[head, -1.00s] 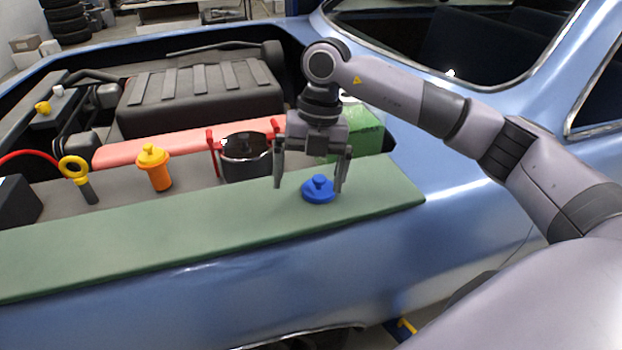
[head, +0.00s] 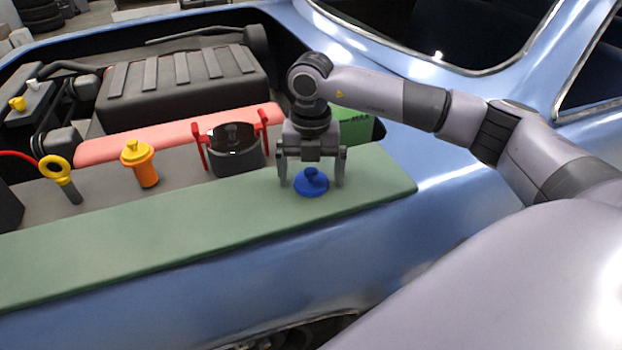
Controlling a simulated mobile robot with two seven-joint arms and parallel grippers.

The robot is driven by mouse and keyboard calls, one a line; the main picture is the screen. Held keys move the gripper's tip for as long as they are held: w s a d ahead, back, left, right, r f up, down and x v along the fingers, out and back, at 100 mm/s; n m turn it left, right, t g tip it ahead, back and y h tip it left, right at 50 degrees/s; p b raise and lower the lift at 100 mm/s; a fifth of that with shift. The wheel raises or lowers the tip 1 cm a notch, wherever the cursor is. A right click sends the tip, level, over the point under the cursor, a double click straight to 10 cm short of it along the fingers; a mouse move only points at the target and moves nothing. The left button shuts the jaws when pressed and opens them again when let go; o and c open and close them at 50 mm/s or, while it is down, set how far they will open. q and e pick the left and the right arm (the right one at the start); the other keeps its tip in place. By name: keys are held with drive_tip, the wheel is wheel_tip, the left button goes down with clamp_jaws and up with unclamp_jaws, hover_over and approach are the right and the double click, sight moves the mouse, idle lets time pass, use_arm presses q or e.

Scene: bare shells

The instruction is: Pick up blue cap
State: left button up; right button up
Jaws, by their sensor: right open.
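The blue cap (head: 311,184) lies on the green mat (head: 150,248) toward its right end, with its raised knob on top. My right gripper (head: 311,184) is open, with its fingers pointing down on the left and right of the cap. The fingertips are close to the height of the cap. I cannot tell whether they touch it. My left gripper is not in view.
A dark pot with red handles (head: 235,157) stands just left of my right gripper. A green box (head: 357,127) is behind it. An orange bottle (head: 143,168) and a yellow-ringed dipstick (head: 60,175) stand further left. The mat's left part is clear.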

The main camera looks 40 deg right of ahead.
drive_tip(key=c, duration=1.2)
drive_tip(key=shift+r, duration=0.15)
